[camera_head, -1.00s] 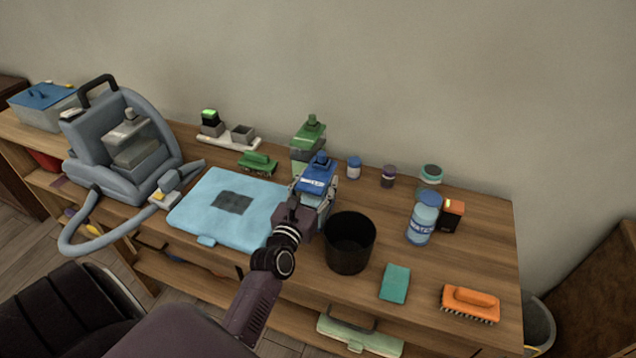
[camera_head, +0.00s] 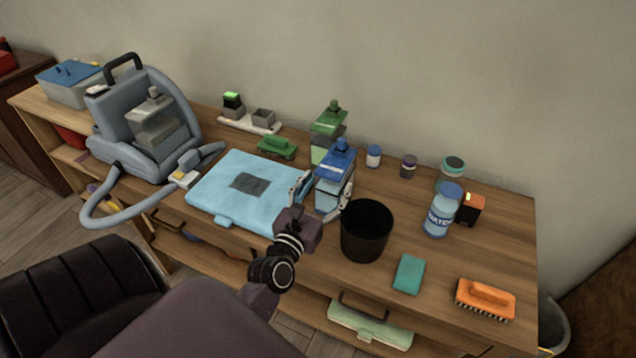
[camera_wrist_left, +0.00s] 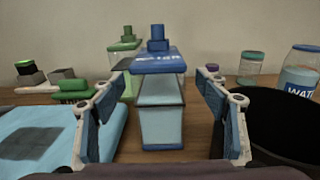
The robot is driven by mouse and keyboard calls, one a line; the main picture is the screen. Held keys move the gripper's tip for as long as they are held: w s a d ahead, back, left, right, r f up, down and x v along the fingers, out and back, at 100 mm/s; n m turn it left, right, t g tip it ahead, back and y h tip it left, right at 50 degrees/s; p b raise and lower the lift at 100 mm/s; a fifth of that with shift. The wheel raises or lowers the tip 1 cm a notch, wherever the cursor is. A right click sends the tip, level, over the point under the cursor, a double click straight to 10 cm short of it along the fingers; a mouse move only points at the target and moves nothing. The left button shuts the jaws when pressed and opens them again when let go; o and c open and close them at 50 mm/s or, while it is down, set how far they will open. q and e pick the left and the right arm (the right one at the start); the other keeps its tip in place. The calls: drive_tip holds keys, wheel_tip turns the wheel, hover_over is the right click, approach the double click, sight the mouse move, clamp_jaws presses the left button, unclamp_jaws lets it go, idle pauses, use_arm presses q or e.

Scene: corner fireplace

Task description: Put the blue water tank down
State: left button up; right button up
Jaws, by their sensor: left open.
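The blue water tank (camera_head: 334,178) has a blue lid and a clear lower body. It stands upright on the wooden table, between the light blue mat-like case and the black bin. In the left wrist view the tank (camera_wrist_left: 161,110) sits between the two spread fingers, with a gap on each side. My left gripper (camera_head: 318,197) is open around the tank, coming from the front. The fingers also show in the left wrist view (camera_wrist_left: 160,125). My right gripper is not in view.
The light blue case (camera_head: 215,190) lies left of the tank. The black bin (camera_head: 365,240) stands close on the right. A green-lidded tank (camera_head: 328,122) stands just behind. A water bottle (camera_head: 440,215), teal sponge (camera_head: 408,274) and orange brush (camera_head: 486,298) are farther right.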

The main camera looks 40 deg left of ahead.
use_arm(q)
drive_tip(key=v, duration=0.5)
drive_tip(key=shift+b, duration=0.3)
